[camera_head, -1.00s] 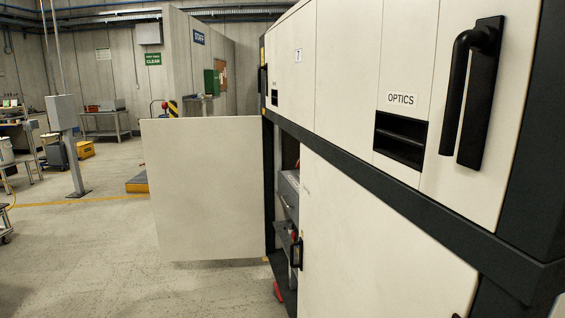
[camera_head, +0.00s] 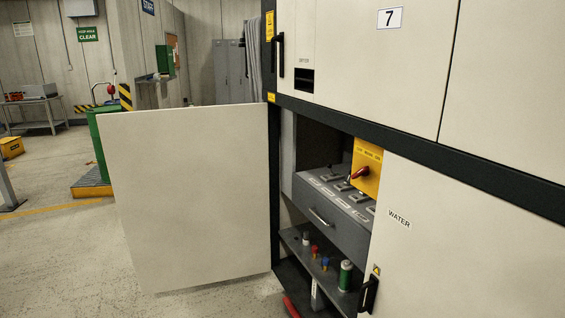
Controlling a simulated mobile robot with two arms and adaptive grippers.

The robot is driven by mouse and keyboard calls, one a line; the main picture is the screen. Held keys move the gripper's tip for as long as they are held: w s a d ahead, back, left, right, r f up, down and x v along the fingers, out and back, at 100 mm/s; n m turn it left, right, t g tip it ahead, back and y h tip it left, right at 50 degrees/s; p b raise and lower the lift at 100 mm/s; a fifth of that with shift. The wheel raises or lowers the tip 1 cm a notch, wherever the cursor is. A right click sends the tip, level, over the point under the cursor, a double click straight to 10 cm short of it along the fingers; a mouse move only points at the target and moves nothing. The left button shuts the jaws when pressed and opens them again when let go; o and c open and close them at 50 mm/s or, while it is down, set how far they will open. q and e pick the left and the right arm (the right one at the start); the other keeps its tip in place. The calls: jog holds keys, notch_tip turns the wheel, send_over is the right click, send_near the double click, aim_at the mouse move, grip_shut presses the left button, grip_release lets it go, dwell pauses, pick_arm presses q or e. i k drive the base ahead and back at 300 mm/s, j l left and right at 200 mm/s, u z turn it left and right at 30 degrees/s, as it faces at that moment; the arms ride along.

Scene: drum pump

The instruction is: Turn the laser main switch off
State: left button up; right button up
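The laser main switch appears to be the red rotary handle (camera_head: 359,173) on a yellow plate (camera_head: 368,160) inside the open lower compartment of the cabinet. The handle lies tilted, close to horizontal; the lettering on the plate is too small to read. A grey drawer unit (camera_head: 335,200) with a handle sits below and left of the plate. The open cabinet door (camera_head: 190,195) stands out to the left. Neither of my grippers shows in the head view.
A closed panel marked WATER (camera_head: 450,240) with a black handle (camera_head: 368,293) is right of the opening. A shelf (camera_head: 325,275) holds several small items, including a green cylinder (camera_head: 345,276). A red object (camera_head: 290,307) lies low at the opening. Open floor (camera_head: 60,260) lies left.

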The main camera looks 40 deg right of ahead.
aim_at(364, 171)
jog(key=i+j+z, duration=0.1)
jog(key=i+z, duration=0.3)
jog(key=i+j+z, duration=0.4)
jog(key=i, duration=0.15)
jog(key=i+j+z, duration=0.4)
jog(key=l, duration=0.1)
